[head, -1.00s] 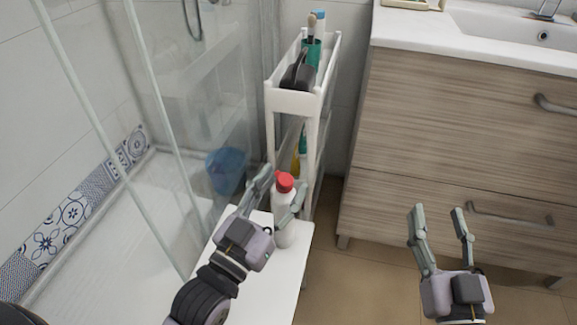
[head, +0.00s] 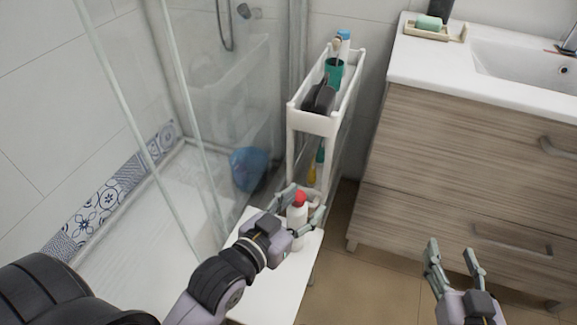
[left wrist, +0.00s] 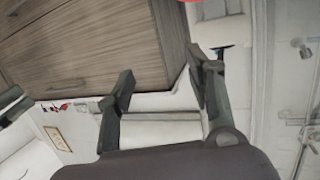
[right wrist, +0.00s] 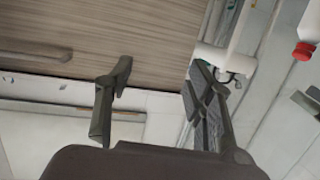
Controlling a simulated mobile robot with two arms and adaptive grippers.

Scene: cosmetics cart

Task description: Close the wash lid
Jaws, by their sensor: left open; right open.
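The wash bottle (head: 297,228) is white and stands upright on a white bench. Its red lid (head: 299,199) is on top; I cannot tell whether it is fully shut. In the right wrist view the bottle (right wrist: 311,22) and red lid (right wrist: 303,51) show upside down at the right edge. My left gripper (head: 306,198) is open, its fingers near the lid in the head view, one to each side; contact is unclear. A sliver of red (left wrist: 180,3) shows at the top of the left wrist view. My right gripper (head: 452,247) is open and empty before the cabinet.
A narrow white cart (head: 314,124) with toiletries stands behind the bottle. The wooden cabinet (head: 450,150) with a white sink top is at the right. A glass shower screen (head: 215,130) is at the left. The white bench (head: 268,290) is otherwise clear.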

